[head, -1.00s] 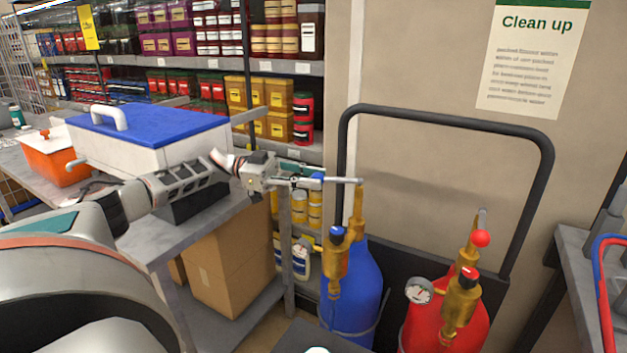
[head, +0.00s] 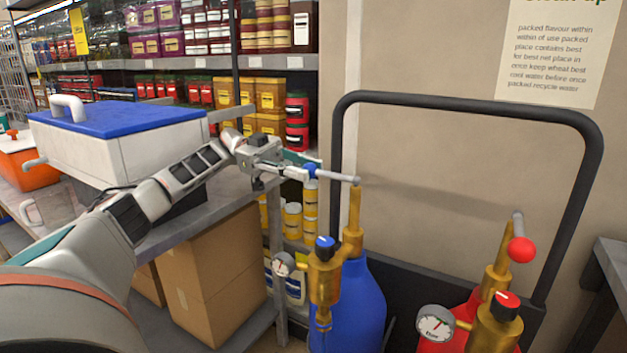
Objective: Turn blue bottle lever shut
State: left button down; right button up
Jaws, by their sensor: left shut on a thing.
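The blue bottle (head: 358,312) stands in a black-framed cart, with a brass valve (head: 355,215) on top. My left gripper (head: 303,170) is at that end of the lever and is shut on the knob, whose far side is partly hidden by the fingers. My right gripper is not in view.
A red bottle (head: 455,310) with a red-knobbed lever (head: 518,235) and gauge stands to the right. The black cart handle (head: 470,103) arches behind both bottles. A bench with a blue-lidded white box (head: 130,142) stands left; cardboard boxes (head: 215,275) sit below.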

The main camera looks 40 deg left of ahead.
pick_arm(q)
jog(key=shift+w+f+g+b, duration=0.15)
jog(key=shift+w+g+b, duration=0.05)
jog(key=shift+g+b, duration=0.15)
jog(key=shift+r+m, duration=0.25)
jog(key=shift+m, duration=0.05)
jog(key=c, duration=1.8)
grip_release()
jog(key=shift+o, duration=0.2)
jog(key=shift+r, duration=0.1)
notch_tip(320, 180, up, 10)
jog(key=shift+f, duration=0.1)
